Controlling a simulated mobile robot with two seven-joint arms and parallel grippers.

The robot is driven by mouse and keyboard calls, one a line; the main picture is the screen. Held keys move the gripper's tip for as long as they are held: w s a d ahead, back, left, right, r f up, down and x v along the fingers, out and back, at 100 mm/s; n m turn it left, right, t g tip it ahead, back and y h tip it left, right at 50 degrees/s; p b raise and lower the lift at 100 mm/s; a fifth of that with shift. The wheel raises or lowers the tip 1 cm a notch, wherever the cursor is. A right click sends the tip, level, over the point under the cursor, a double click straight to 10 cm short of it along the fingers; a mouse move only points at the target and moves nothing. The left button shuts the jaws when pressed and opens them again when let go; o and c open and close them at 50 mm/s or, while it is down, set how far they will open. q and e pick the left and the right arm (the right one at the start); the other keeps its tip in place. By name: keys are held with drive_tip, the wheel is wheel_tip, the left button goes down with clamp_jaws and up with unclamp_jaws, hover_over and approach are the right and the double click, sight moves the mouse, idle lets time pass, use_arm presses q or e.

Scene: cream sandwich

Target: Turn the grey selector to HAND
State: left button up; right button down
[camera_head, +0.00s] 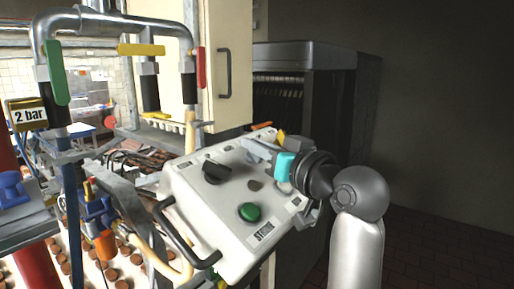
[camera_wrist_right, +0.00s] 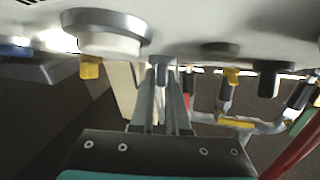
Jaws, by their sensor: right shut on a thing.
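The grey selector (camera_wrist_right: 161,74) sits on the control panel and shows between the fingertips in the right wrist view. My right gripper (camera_wrist_right: 160,82) is shut on it, with the fingers close together. In the head view my right gripper (camera_head: 249,146) reaches in from the right over the upper part of the pale control box (camera_head: 196,224). The fingers hide the selector there, and I cannot read its position or a HAND label. My left gripper is not in view.
The panel also bears a black knob (camera_head: 214,171), a green button (camera_head: 249,212) and a small dark button (camera_head: 255,185). A black handle (camera_head: 181,236) sticks out at the box's front left. Pipes with coloured valve levers (camera_head: 141,50) stand behind at left.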

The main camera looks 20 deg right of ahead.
drive_tip(key=n+g+y+b, duration=0.1)
drive_tip(key=n+y, duration=0.2)
drive_tip(key=shift+d+f+b, duration=0.1)
drive_tip(key=shift+f+b, duration=0.05)
drive_tip(key=shift+b, duration=0.2)
drive_tip(key=n+g+y+b, duration=0.3)
drive_tip(key=n+g+y, duration=0.1)
drive_tip(key=n, duration=0.2)
drive_tip(key=shift+y+b, duration=0.4)
drive_tip(key=n+g+y+b, duration=0.1)
drive_tip(key=n+g, duration=0.1)
drive_tip(key=shift+s+n+y, duration=0.1)
drive_tip(key=shift+n+y, duration=0.2)
drive_tip(key=shift+n, duration=0.1)
drive_tip(key=shift+a+r+n+g+y+b, duration=0.1)
drive_tip(key=shift+n+g+y+b, duration=0.1)
drive_tip(key=shift+n+g, duration=0.4)
drive_tip(key=shift+a+r+n+g+y+b, duration=0.1)
drive_tip(key=shift+n+g+y+b, duration=0.1)
drive_tip(key=shift+n+g, duration=0.35)
drive_tip(key=shift+s+g, duration=0.1)
drive_tip(key=shift+g, duration=0.15)
drive_tip(key=c, duration=0.9)
unclamp_jaws()
